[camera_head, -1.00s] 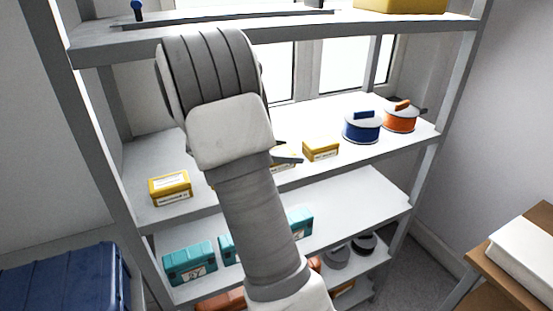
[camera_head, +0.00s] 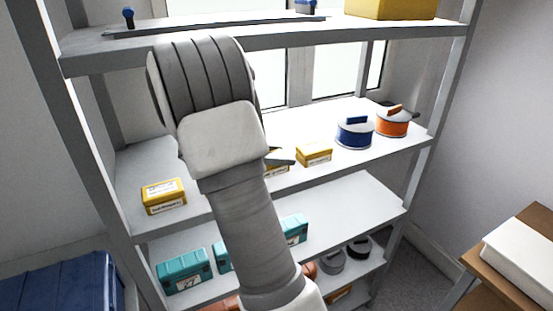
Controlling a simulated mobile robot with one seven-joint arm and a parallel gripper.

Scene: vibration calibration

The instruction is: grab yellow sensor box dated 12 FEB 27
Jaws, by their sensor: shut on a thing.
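My gripper (camera_head: 280,158) is mostly hidden behind my arm; only a grey part of it shows, at the middle shelf. It is shut on a yellow sensor box (camera_head: 278,169), of which only a small part shows at the right of my arm. Another yellow box (camera_head: 164,197) with a white label stands on the same shelf at the left. A third yellow box (camera_head: 314,153) stands to the right of my gripper. The dates on the labels are too small to read.
A blue-banded spool (camera_head: 354,133) and an orange one (camera_head: 392,123) stand on the shelf's right end. Teal cases (camera_head: 184,272) sit one shelf below. The upper shelf (camera_head: 260,40) spans above my arm. A grey post (camera_head: 448,100) bounds the right side.

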